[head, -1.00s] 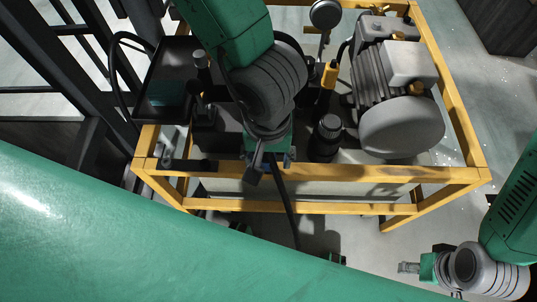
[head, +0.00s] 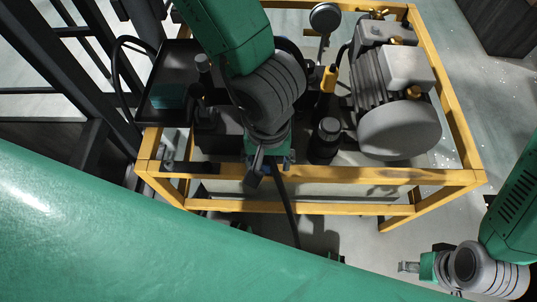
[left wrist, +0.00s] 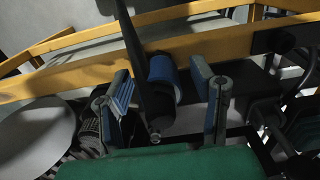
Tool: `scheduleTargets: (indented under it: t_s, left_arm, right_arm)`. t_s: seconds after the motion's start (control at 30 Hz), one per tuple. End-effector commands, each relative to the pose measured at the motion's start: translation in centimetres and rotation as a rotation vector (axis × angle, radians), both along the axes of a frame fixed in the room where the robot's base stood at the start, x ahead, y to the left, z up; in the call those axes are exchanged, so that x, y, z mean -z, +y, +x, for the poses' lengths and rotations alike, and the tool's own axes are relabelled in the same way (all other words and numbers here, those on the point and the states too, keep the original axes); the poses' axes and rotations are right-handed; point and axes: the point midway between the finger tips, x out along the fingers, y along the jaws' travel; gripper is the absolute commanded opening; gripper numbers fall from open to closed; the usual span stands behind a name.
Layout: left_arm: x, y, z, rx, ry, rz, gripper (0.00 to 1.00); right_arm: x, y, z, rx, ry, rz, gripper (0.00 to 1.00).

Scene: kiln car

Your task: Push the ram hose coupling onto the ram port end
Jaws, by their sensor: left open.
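My left gripper (head: 268,170) is over the near rail of the yellow frame, pointing down. In the left wrist view its two fingers (left wrist: 162,90) stand apart, one on each side of a blue-banded black cylinder, which looks like the hose coupling (left wrist: 162,72). A gap shows beside the cylinder, so the fingers do not appear closed on it. A black hose (left wrist: 134,50) crosses close by; it also hangs below the gripper in the head view (head: 288,210). I cannot make out the ram port end. My right gripper (head: 408,267) is at the lower right, away from the frame; its opening is unclear.
The yellow frame (head: 330,175) carries a grey motor-like unit (head: 398,125), a black capped cylinder (head: 325,138) and a gauge (head: 325,17). A dark tray (head: 180,60) is at the left. A large green surface (head: 150,235) fills the lower left foreground.

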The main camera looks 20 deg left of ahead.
Motion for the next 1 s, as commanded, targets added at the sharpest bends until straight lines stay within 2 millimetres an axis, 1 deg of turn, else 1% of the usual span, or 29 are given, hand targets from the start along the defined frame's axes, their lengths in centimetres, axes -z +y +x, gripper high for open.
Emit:
scheduleTargets:
  t_s: [0.33, 0.77, 1.0]
  left_arm:
    - [0.0, 0.0, 0.0, 0.000, 0.000, 0.000, 0.51]
    - [-0.1, 0.1, 0.0, 0.000, 0.000, 0.001, 0.51]
    - [0.0, 0.1, 0.0, 0.000, -0.001, 0.000, 0.51]
  right_arm:
    - [-0.2, 0.0, 0.0, 0.000, 0.000, 0.000, 0.40]
    - [-1.4, 0.0, 0.0, 0.000, 0.000, 0.000, 0.40]
    - [-1.4, 0.0, 0.0, 0.000, 0.000, 0.000, 0.40]
